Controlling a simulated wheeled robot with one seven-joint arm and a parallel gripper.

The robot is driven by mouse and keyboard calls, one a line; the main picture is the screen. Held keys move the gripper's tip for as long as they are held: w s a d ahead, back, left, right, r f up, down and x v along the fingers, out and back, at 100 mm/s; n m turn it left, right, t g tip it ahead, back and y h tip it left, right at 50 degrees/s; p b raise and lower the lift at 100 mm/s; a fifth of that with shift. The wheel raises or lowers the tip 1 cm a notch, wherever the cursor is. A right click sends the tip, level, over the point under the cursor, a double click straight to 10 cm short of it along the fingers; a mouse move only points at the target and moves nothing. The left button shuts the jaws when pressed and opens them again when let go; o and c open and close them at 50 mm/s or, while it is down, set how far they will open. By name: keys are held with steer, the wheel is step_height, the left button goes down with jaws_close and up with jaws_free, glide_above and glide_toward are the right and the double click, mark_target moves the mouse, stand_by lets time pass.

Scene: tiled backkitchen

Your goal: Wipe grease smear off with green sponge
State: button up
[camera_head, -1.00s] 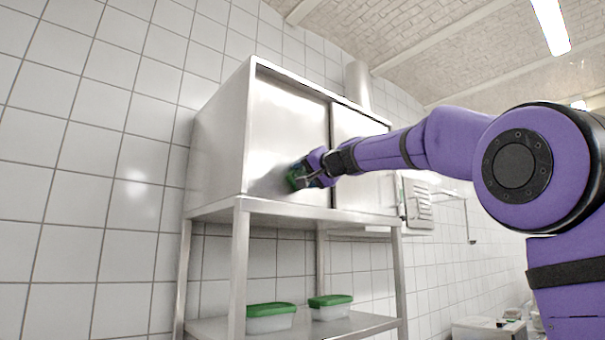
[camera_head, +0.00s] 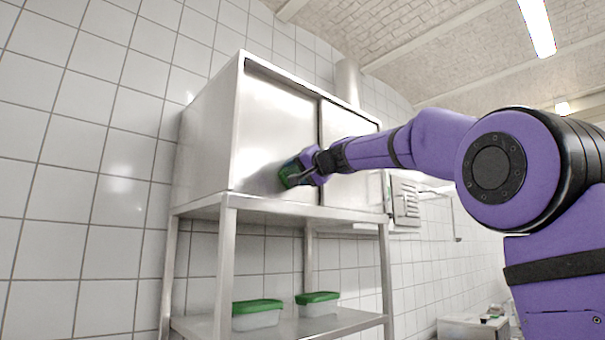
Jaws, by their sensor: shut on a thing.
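My gripper (camera_head: 302,172) is shut on the green sponge (camera_head: 289,174). The sponge is at the front of the steel cabinet (camera_head: 272,125), low on its left sliding door. It looks to be at or very near the door surface; I cannot tell whether it touches. I cannot make out a grease smear; the door shows soft grey shading and a reflection around the sponge, and part of it is hidden by my gripper.
The cabinet stands on a steel rack (camera_head: 228,262). Two clear boxes with green lids (camera_head: 257,306) (camera_head: 318,297) sit on the lower shelf. A tiled wall (camera_head: 75,150) is behind and to the left. A vented white unit (camera_head: 405,201) hangs to the right.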

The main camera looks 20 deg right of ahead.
mark_target(265, 168)
steer(key=shift+s+a, duration=0.45)
steer(key=shift+a, duration=1)
steer(key=shift+s+a, duration=0.4)
steer(key=shift+a, duration=1)
steer(key=shift+s+a, duration=0.45)
steer(key=shift+a, duration=1)
steer(key=v, duration=0.6)
steer(key=v, duration=0.3)
steer(key=shift+w, duration=0.2)
